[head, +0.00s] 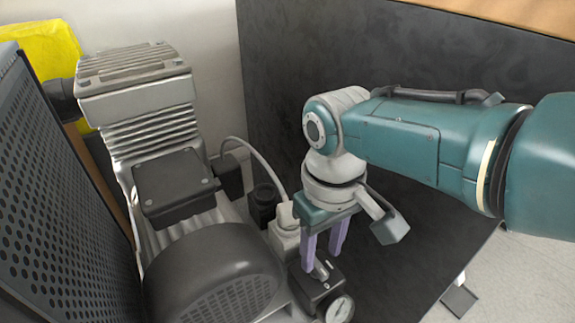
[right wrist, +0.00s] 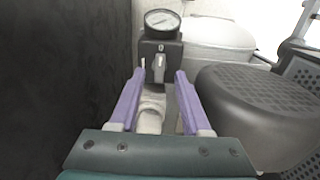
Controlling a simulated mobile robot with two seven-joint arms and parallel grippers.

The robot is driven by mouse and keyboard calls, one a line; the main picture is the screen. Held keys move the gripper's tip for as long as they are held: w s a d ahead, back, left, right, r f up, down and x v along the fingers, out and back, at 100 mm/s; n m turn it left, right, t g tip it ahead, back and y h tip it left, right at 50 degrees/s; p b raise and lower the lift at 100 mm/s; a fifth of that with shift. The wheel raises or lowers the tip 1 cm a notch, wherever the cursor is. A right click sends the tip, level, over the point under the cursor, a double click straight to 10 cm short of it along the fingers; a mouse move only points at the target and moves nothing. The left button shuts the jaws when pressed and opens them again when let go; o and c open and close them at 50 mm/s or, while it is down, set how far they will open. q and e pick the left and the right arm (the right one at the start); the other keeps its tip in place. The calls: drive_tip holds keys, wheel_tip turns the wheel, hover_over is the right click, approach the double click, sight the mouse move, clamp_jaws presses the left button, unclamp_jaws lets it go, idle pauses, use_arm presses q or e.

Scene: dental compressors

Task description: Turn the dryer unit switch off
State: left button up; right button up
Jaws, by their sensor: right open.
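The dryer unit switch is a small grey lever (right wrist: 159,68) on the face of a black box (right wrist: 173,50) with a round gauge (right wrist: 162,20) above it. Small white marks show above the lever and to its left. In the head view the black box (head: 312,290) and gauge (head: 340,309) are at the bottom centre, and the lever (head: 321,269) is partly hidden by a finger. My right gripper (right wrist: 160,75) is open, its purple fingers pointing at the box, one on each side of the lever. I see no clear contact. It also shows in the head view (head: 322,259). My left gripper is not in view.
A ribbed compressor motor (head: 150,120) and a dark rounded cover (head: 215,275) stand left of the box. A perforated panel (head: 55,200) is at the far left. A dark panel (head: 290,80) rises behind my right arm. A hose (head: 255,155) runs to a pale fitting (head: 284,232).

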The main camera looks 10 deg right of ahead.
sight(320, 267)
use_arm(q)
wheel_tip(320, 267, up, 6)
drive_tip(key=p, duration=0.4)
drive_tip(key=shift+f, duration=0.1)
use_arm(e)
wheel_tip(320, 267, up, 7)
drive_tip(key=shift+f, duration=0.2)
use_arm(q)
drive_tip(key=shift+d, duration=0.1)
